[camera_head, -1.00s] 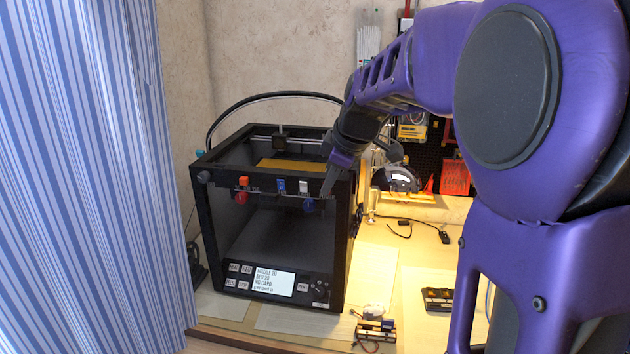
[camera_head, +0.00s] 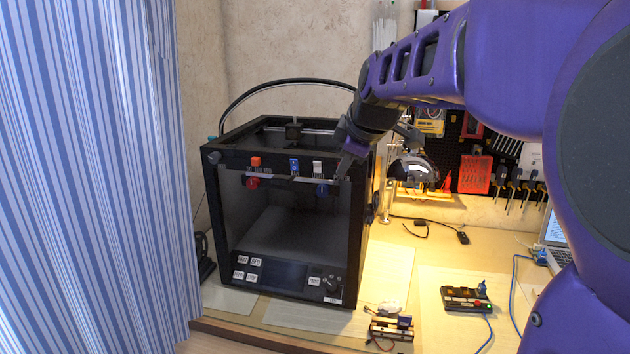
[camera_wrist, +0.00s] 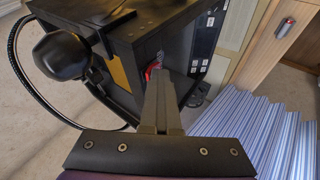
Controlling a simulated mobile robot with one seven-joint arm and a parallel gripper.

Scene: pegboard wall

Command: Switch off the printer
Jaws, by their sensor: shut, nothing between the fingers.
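The printer (camera_head: 357,235) is a black open-fronted box at the left of the bench. Its front screen (camera_head: 285,274) is dark, with white-labelled buttons (camera_head: 243,261) to its left and a knob (camera_head: 331,283) to its right. Red, blue and white parts (camera_head: 294,166) sit along its top front edge. My gripper (camera_head: 345,165) is at the printer's upper right front corner, fingers together and empty. In the wrist view, my shut fingers (camera_wrist: 160,95) point at the printer (camera_wrist: 160,38), near a red part (camera_wrist: 152,72). I cannot tell whether they touch it.
A blue striped curtain (camera_head: 95,180) fills the left. A small electronics box (camera_head: 465,299) and a small device with wires (camera_head: 390,327) lie on the bench right of the printer. Tools hang on the pegboard (camera_head: 485,165) behind. A black cable (camera_head: 290,82) arches over the printer.

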